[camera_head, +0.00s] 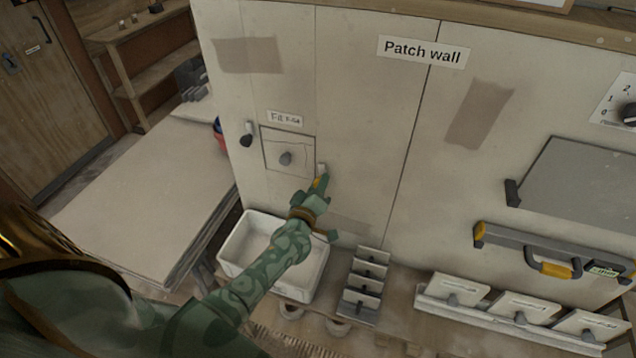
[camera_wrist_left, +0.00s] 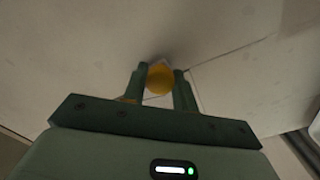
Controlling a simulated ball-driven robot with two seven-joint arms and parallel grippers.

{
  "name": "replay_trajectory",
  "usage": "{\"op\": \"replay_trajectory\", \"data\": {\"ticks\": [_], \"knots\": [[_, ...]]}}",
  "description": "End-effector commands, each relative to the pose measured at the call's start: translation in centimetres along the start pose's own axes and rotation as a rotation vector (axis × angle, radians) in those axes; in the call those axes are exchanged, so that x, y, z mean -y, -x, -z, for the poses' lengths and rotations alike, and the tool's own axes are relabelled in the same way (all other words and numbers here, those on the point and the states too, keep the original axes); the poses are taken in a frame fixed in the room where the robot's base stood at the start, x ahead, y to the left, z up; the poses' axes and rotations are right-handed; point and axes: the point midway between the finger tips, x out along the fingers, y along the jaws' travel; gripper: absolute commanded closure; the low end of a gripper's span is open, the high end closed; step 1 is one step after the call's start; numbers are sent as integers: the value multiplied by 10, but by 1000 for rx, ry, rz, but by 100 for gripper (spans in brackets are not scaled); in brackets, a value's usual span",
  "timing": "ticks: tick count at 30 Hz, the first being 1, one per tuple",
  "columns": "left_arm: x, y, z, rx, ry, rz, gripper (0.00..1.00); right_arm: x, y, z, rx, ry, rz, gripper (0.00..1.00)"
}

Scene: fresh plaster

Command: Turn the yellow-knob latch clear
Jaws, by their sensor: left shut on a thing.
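The yellow knob (camera_wrist_left: 160,79) of the latch sits between the two fingers of my left gripper (camera_wrist_left: 158,88) in the left wrist view, and the fingers are shut on it. A light latch piece (camera_head: 321,169) shows just above the fingertips. The gripper hides most of the latch, so its angle is hard to tell. My right gripper is not in view.
A white bin (camera_head: 246,221) stands below, beside a rack of plates (camera_head: 366,280). A yellow-ended level (camera_head: 525,249) is on the wall at right. A pale table (camera_head: 140,200) is at left.

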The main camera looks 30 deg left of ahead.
Motion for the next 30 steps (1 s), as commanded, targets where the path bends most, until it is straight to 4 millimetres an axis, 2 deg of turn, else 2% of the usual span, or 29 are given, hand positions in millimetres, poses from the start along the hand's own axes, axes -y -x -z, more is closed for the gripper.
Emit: {"op": "replay_trajectory", "data": {"ticks": [9, 24, 25, 27, 30], "knots": [[1, 1, -2, 5, -104, 2, 95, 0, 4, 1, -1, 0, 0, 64], [2, 1, -3, 6, -122, 3, 95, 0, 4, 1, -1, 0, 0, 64], [2, 1, -3, 6, -122, 3, 66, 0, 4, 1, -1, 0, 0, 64], [2, 1, -2, 6, -122, 3, 50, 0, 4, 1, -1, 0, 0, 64], [1, 1, -2, 4, -121, 2, 50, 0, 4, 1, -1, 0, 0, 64]]}}
